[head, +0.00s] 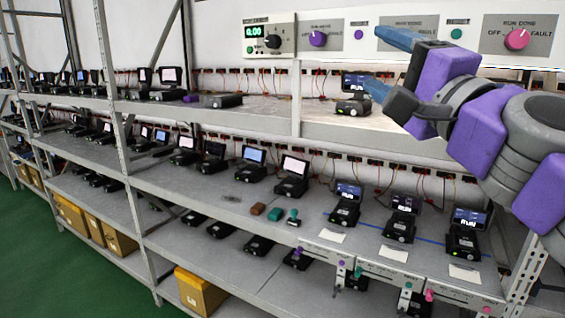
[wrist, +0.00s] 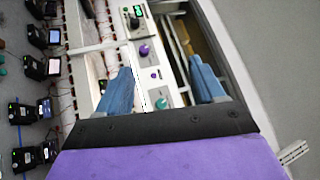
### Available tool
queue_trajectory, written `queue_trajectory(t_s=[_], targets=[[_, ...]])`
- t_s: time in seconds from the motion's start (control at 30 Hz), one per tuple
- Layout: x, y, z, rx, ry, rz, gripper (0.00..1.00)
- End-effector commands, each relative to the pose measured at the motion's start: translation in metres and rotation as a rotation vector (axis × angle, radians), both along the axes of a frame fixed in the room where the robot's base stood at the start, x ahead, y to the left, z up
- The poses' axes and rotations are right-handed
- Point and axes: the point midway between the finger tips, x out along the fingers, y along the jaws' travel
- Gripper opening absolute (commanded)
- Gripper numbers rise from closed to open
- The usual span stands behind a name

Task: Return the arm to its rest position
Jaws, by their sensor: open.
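My gripper (head: 386,64) is at the upper right in the head view, at the end of my purple and grey arm. Its two blue fingers are spread apart, with nothing between them. In the head view my arm hides part of the rack at right.
A long rack holds several black devices with screens; three on the middle shelf (head: 240,190) read RUN, one being the device (head: 345,203). A cardboard box (head: 200,292) sits low. Green floor (head: 60,265) is open at left.

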Motion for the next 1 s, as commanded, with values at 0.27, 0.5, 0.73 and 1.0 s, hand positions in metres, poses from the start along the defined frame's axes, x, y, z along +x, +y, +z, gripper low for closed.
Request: queue_trajectory(t_s=[0.27,0.5,0.73,1.0], targets=[[-0.017,0.12,-0.149,-0.579,0.19,0.208,0.68],[-0.057,0.142,-0.308,-0.999,0.459,0.398,0.68],[-0.128,0.1,-0.442,-1.315,0.809,0.592,0.68],[-0.225,0.03,-0.522,-1.502,1.209,0.793,0.68]])
